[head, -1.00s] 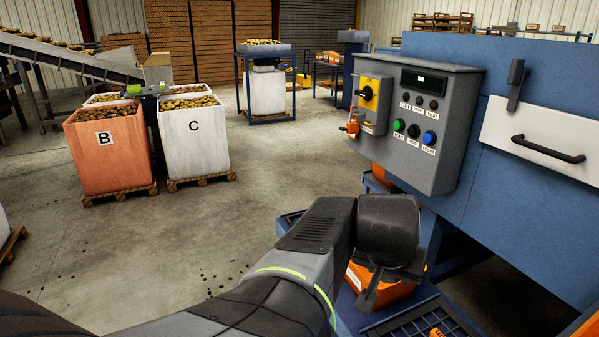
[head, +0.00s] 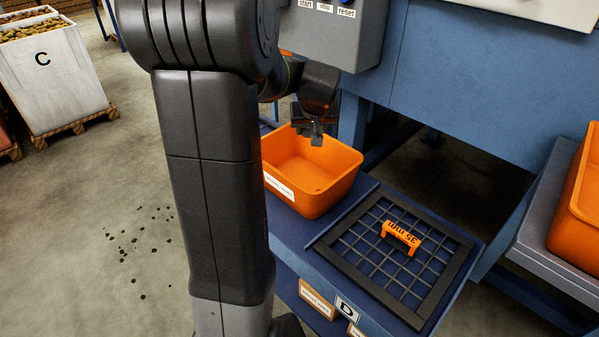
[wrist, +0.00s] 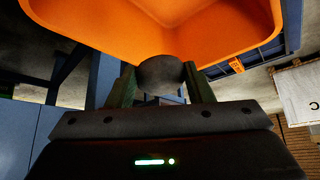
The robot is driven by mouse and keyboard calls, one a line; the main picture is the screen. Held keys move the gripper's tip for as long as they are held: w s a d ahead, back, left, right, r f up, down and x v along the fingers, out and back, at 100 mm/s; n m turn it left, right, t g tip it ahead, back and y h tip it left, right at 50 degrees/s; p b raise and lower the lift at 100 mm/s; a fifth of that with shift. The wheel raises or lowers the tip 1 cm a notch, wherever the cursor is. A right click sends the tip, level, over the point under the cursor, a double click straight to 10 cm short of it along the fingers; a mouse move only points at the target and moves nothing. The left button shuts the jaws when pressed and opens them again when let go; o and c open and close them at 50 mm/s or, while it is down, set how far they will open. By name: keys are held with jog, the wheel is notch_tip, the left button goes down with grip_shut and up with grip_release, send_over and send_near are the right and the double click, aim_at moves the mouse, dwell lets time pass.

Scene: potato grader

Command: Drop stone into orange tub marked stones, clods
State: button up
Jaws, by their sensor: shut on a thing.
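In the wrist view my gripper (wrist: 160,84) is shut on a dark, rounded stone (wrist: 160,72) held between its two fingers. An orange tub (head: 312,207) with a white label stands on the blue bench in the head view; the label is too small to read. The tub fills the top of the wrist view (wrist: 200,35). In the head view my gripper (head: 312,134) is over the far part of the tub, and the stone cannot be made out there. The part of the tub floor that shows looks empty.
A black grid frame (head: 340,262) with an orange gauge (head: 401,238) lies right of the tub. The grey control box (head: 345,45) is close above my gripper. Another orange tub (head: 578,215) stands on a grey shelf at the right edge. White crate C (head: 75,80) is far left.

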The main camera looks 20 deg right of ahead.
notch_tip(320, 180, down, 6)
jog(key=b, duration=0.4)
jog(key=shift+s+r, duration=0.1)
jog(key=shift+r, duration=0.05)
jog(key=o, duration=1.1)
jog(key=shift+r, duration=0.15)
jog(key=p+v, duration=0.3)
jog(key=v, duration=1)
jog(key=shift+s+r, duration=0.15)
jog(key=shift+r, duration=0.15)
jog(key=shift+f, duration=0.1)
